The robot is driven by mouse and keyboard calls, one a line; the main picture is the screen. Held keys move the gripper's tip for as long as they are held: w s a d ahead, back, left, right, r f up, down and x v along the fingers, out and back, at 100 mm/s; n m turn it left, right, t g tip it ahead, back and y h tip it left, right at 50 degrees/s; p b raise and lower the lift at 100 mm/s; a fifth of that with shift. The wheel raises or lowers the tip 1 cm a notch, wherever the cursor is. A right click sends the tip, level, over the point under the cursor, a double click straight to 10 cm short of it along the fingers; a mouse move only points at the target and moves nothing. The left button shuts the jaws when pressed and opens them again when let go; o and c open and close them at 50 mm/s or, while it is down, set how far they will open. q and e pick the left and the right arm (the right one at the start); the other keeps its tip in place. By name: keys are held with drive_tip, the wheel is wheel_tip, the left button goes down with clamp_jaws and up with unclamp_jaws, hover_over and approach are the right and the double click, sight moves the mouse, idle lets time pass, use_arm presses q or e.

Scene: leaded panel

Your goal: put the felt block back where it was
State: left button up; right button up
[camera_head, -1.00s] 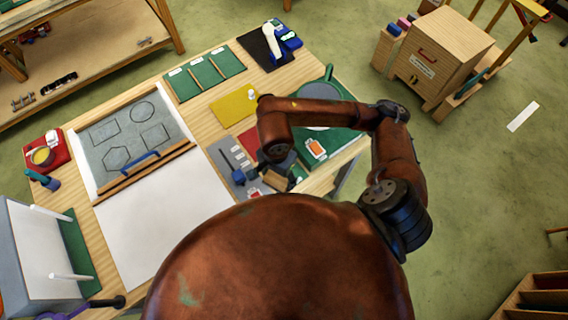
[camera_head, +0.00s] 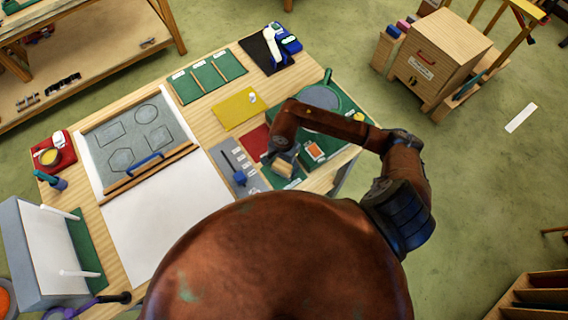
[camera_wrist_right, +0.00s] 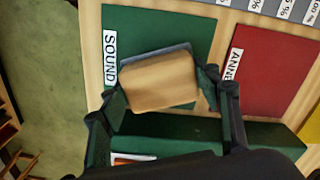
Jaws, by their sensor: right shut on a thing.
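The felt block (camera_wrist_right: 158,84), a tan wooden block with a thin blue-grey layer along one edge, is between the fingers of my right gripper (camera_wrist_right: 160,92). In the head view the block (camera_head: 284,168) shows below my right gripper (camera_head: 284,158). My right gripper is shut on it. The block is over the green mat labelled SOUND (camera_wrist_right: 180,30) and hides part of it. I cannot tell whether it touches the mat. My left gripper is not in view.
A red mat (camera_wrist_right: 275,70) lies beside the SOUND mat. A green tray with a round grey disc (camera_head: 345,108) is behind. The table's edge and floor are close by on the right.

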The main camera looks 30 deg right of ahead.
sight(284, 165)
drive_tip(key=shift+f, duration=0.1)
drive_tip(key=shift+f, duration=0.1)
drive_tip(key=o, duration=1.1)
drive_tip(key=shift+r, duration=0.2)
wheel_tip(284, 165, up, 12)
drive_tip(key=b, duration=0.2)
drive_tip(key=shift+b, duration=0.35)
